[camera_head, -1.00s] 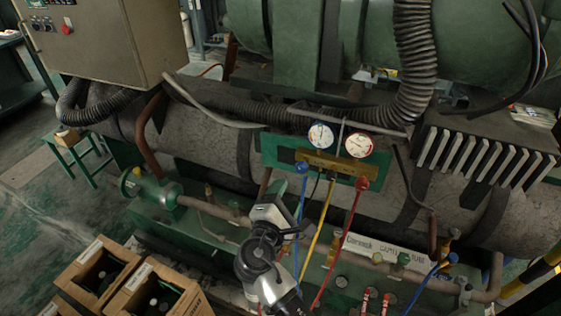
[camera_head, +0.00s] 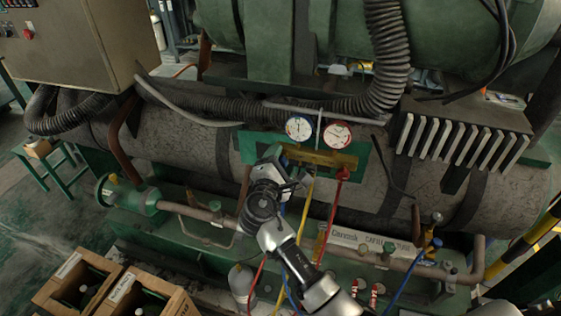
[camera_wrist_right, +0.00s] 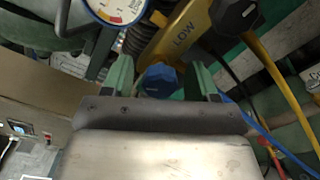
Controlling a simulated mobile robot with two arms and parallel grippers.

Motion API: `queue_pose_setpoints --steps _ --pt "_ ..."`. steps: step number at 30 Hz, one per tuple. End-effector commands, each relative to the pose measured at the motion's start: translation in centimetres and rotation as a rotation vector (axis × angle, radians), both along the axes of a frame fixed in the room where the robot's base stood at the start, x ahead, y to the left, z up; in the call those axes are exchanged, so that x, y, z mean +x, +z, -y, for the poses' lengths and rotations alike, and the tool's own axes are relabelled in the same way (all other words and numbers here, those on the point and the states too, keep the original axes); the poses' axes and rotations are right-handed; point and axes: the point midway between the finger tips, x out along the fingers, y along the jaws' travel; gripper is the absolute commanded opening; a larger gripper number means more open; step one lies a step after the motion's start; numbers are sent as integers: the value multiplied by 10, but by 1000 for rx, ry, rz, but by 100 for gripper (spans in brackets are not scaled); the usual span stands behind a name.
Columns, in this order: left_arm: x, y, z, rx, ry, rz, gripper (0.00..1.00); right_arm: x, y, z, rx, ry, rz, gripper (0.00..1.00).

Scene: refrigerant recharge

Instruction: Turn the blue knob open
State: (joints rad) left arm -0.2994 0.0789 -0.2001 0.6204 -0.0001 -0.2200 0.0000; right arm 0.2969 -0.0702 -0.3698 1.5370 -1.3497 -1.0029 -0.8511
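The blue knob (camera_wrist_right: 161,79) shows in the right wrist view at the end of the yellow manifold (camera_wrist_right: 178,38) marked LOW. My right gripper (camera_wrist_right: 161,76) has its two green fingers apart, one on each side of the knob. A small gap seems to show on both sides; I cannot tell whether either finger touches it. In the head view the right gripper (camera_head: 275,160) is at the left end of the manifold (camera_head: 322,158) and hides the blue knob. My left gripper is not in view.
A blue-rimmed gauge (camera_head: 299,128) and a red-rimmed gauge (camera_head: 337,134) stand above the manifold. A red hose (camera_head: 330,215) and a yellow hose (camera_head: 306,212) hang below it.

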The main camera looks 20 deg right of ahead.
Motion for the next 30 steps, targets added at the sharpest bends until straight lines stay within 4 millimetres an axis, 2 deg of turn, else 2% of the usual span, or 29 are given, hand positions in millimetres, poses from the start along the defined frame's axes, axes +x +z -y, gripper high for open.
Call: queue_pose_setpoints --steps 1,9,10,14,22,30 --pt "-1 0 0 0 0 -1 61 0 0 0 0 0 0 53" --pt "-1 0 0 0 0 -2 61 0 0 0 0 0 0 11" --pt "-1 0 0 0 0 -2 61 0 0 0 0 0 0 9" --pt "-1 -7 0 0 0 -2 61 0 -3 -1 26 -1 17 10" --pt "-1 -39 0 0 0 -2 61 0 -4 -1 210 -1 142 10" --pt "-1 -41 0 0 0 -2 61 0 0 0 264 -1 178 10"
